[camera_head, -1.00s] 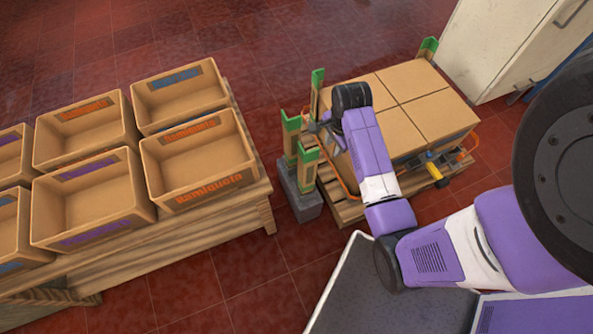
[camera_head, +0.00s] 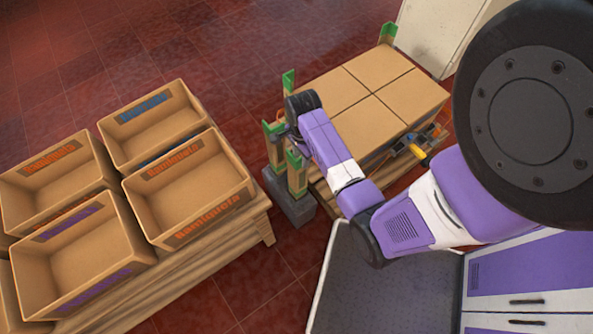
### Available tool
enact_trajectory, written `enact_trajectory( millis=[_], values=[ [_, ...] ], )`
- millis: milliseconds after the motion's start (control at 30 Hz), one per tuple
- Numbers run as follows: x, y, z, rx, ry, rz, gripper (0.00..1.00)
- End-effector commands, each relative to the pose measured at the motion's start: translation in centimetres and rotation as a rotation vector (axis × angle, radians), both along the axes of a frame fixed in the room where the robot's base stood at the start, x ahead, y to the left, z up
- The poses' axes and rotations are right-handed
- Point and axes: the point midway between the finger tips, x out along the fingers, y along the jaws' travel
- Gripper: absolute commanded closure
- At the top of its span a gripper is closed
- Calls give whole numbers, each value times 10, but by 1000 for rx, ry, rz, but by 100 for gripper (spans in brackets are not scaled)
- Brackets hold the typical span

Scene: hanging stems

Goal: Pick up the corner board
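Corner boards with green ends stand upright in a grey block (camera_head: 289,207) beside the pallet: one board (camera_head: 273,150) at the back left and one (camera_head: 297,175) at the front right. Another corner board (camera_head: 289,82) stands at the left corner of the box stack, and one more (camera_head: 388,34) at its far corner. My gripper (camera_head: 283,133) is at the upper part of the boards in the block, close to them. My wrist hides most of it, so I cannot see whether its fingers are open or touch a board.
Cardboard boxes (camera_head: 368,127) are stacked on a wooden pallet, with an orange strap and a yellow-handled tool (camera_head: 417,153) at its front side. A white cabinet (camera_head: 440,35) is behind.

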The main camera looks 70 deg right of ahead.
Motion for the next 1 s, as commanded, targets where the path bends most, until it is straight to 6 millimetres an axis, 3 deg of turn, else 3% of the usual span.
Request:
enact_trajectory(
  millis=[167,500,800,1000],
  values=[
    [0,0,-11,0,0,-1,68],
    [1,1,-54,0,0,-1,68],
    [1,1,-59,-1,-2,-1,68],
    [1,1,-58,-1,-1,0,100]
  ],
)
